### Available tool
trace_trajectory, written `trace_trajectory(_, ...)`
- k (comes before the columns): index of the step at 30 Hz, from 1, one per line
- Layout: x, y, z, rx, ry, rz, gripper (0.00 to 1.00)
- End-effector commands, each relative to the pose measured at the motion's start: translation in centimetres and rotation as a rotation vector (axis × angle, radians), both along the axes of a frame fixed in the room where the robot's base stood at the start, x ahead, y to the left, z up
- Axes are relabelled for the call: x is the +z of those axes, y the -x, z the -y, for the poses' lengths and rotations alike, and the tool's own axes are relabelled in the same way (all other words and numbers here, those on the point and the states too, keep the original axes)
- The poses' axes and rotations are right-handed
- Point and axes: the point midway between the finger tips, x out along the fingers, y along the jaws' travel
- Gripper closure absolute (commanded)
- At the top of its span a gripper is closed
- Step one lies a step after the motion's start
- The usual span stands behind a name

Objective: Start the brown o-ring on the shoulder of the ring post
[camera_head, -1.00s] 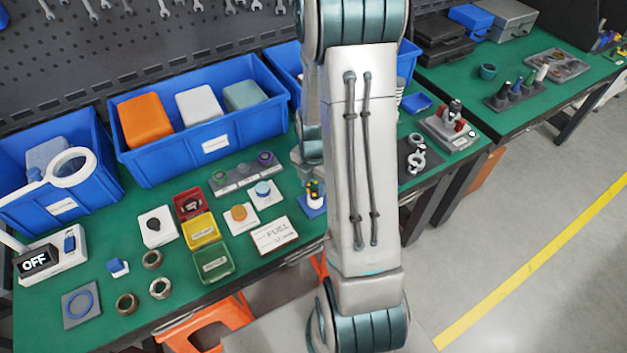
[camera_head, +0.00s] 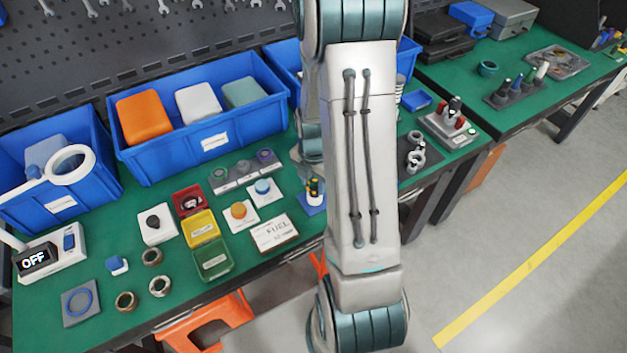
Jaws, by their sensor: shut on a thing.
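My arm (camera_head: 362,160) crosses the middle of the view and hides part of the bench behind it. My gripper does not show; the arm covers the place where its end would be. I cannot make out the brown o-ring or the ring post for certain. A small item with a blue base (camera_head: 312,199) and green and yellow parts stands at the left edge of my arm, partly covered. Several brownish metal-looking rings (camera_head: 127,301) lie loose at the front left, and I cannot tell them to be o-rings.
A blue bin (camera_head: 150,172) with orange, white and green blocks stands at the back. A grey rack (camera_head: 243,171), a yellow box (camera_head: 201,229) and a FUEL plate (camera_head: 274,233) lie before it. A grey plate with a blue ring (camera_head: 80,303) lies front left. Green bench shows between them.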

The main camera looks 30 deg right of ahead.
Motion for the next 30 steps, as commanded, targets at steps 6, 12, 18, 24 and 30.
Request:
trace_trajectory(6, -0.3, 0.0, 0.0, 0.0, 0.0, 0.0, 0.74)
trace_trajectory(12, -0.6, 0.0, 0.0, 0.0, 0.0, 0.0, 0.74)
trace_trajectory(18, -0.8, 0.0, 0.0, 0.0, 0.0, 0.0, 0.74)
trace_trajectory(24, -1.1, 0.0, 0.0, 0.0, 0.0, 0.0, 0.74)
trace_trajectory(30, -1.3, 0.0, 0.0, 0.0, 0.0, 0.0, 0.74)
